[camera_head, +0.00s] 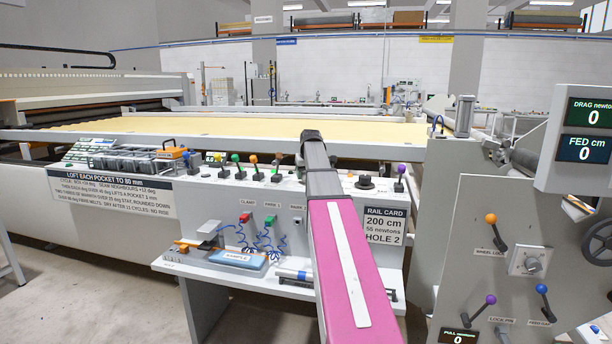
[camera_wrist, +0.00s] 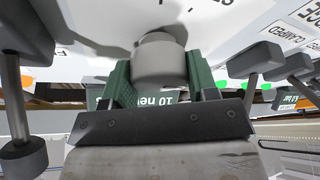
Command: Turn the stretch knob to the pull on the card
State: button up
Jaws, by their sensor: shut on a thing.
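My gripper (camera_wrist: 160,78) has its two green fingers closed on either side of a grey round knob (camera_wrist: 158,58) in the wrist view. The knob's label is cut off, so I cannot read its name. Behind the fingers a dark green strip shows "10" and part of a word. In the head view my pink arm reaches over the console, and its dark end hides the fingers and the knob. The rail card (camera_head: 384,224) reads 200 cm, 55 newtons, hole 2. No pointer or mark on the knob is visible.
Levers with coloured balls (camera_head: 253,160) line the console to the left, and a black knob (camera_head: 365,183) and a purple-topped lever (camera_head: 401,170) stand to the right. Grey levers (camera_wrist: 22,100) flank my gripper closely. A drag and fed display (camera_head: 584,130) reads 0 and 0.

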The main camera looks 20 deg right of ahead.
dwell(0.3)
jog(key=o, duration=0.9)
jog(key=v, duration=1)
jog(key=shift+s+a+r, duration=0.1)
jog(key=shift+r, duration=0.3)
